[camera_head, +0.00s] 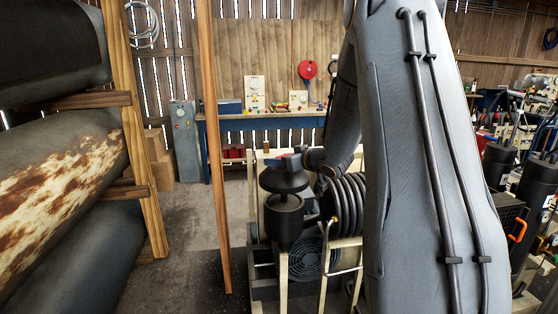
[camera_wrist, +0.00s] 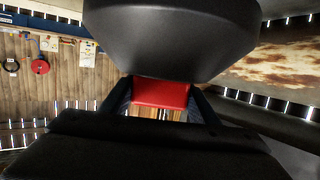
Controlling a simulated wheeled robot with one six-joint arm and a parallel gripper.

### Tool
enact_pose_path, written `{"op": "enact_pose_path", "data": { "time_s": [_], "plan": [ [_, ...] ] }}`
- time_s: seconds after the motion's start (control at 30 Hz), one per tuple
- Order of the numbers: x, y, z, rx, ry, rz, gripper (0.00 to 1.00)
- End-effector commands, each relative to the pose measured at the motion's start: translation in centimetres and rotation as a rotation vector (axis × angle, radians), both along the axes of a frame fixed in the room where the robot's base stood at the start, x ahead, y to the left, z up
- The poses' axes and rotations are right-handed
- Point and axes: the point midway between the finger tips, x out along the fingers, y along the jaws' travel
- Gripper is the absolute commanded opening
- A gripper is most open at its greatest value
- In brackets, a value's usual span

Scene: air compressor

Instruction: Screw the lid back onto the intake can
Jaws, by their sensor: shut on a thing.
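The dark, round lid (camera_head: 284,180) is over the dark intake can (camera_head: 284,222) in the head view. A narrow dark part shows between lid and can; I cannot tell whether they touch. My gripper (camera_head: 292,157) is above the lid, partly hidden by my arm. In the wrist view the lid (camera_wrist: 170,40) fills the upper middle, with a red block (camera_wrist: 160,93) against it. My gripper (camera_wrist: 160,104) has one dark finger on each side of the red block and is shut on it. The can is not discernible in the wrist view.
A black coiled hose or ribbed drum (camera_head: 348,202) stands close right of the can. A wooden post (camera_head: 213,150) rises to the left. Large rusty tanks (camera_head: 60,190) lie on a rack at left. A blue workbench (camera_head: 240,127) stands behind. Floor between is clear.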

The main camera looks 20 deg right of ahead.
Motion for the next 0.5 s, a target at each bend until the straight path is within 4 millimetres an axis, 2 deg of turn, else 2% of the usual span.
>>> {"op": "enact_pose_path", "data": {
  "time_s": [0.13, 0.5],
  "plan": [
    [-0.3, 0.0, 0.1, 0.0, -0.006, 0.008, 0.23],
    [-0.1, 0.3, -3.0, 0.0, -0.006, 0.01, 0.23]
  ]
}}
